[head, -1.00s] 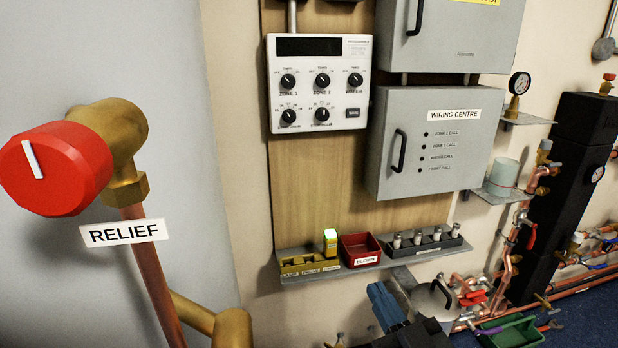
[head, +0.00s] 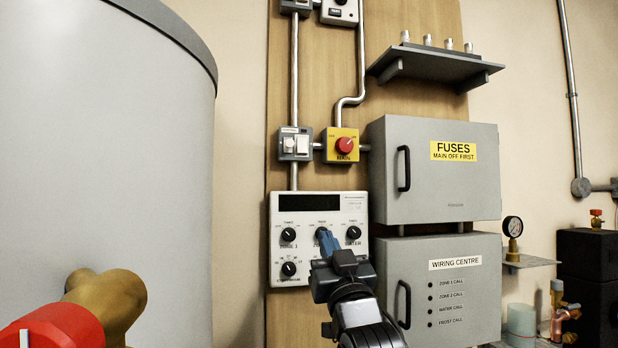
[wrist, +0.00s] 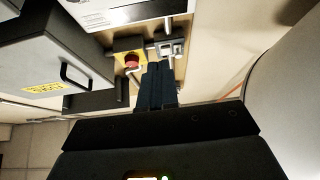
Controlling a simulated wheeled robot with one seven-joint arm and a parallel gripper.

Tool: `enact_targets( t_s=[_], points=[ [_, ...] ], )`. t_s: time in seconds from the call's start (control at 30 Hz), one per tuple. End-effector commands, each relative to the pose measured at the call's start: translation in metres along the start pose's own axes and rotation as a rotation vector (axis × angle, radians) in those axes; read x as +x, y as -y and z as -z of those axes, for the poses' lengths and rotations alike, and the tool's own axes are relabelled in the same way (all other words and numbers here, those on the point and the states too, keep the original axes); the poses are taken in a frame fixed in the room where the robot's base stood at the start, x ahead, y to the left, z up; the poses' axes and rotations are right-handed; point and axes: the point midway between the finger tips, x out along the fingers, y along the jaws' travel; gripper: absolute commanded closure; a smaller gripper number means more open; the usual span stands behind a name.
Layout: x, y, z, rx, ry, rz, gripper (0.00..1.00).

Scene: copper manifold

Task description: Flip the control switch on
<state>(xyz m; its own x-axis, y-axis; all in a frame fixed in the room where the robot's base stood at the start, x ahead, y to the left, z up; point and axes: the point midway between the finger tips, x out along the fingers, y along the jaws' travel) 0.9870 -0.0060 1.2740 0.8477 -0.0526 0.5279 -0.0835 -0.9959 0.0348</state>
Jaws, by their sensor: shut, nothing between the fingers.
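A grey box with white switches (head: 295,144) is mounted on the wooden board, left of the yellow box with the red main knob (head: 345,146). Its small label is unreadable, and I cannot tell the switch position. It also shows in the wrist view (wrist: 167,49), which is upside down, just beyond my fingertips. My gripper (head: 325,238) is shut and empty, with blue fingers pointing up in front of the white programmer (head: 320,203), hiding part of its dials. In the wrist view the shut fingers (wrist: 156,70) appear apart from the switch box.
The grey fuses box (head: 440,200) and wiring centre (head: 465,300) stick out right of my gripper, with black handles. A shelf (head: 435,68) hangs above. A large grey cylinder (head: 90,150) and the red relief knob (head: 55,328) are at left.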

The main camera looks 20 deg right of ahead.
Motion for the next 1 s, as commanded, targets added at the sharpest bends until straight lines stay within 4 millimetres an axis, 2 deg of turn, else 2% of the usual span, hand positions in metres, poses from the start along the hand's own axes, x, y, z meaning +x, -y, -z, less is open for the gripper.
enact_targets(
  t_s=[0.03, 0.2, 0.4, 0.87, 1.0],
  points=[
    [0.017, 0.0, 0.015, 0.005, -0.024, -0.005, 1.0],
    [0.057, -0.001, 0.054, 0.015, -0.072, -0.018, 1.0],
    [0.081, -0.002, 0.082, 0.022, -0.102, -0.026, 1.0],
    [0.087, -0.002, 0.088, 0.023, -0.107, -0.028, 1.0],
    [0.097, -0.002, 0.09, 0.023, -0.108, -0.028, 1.0]
  ],
)
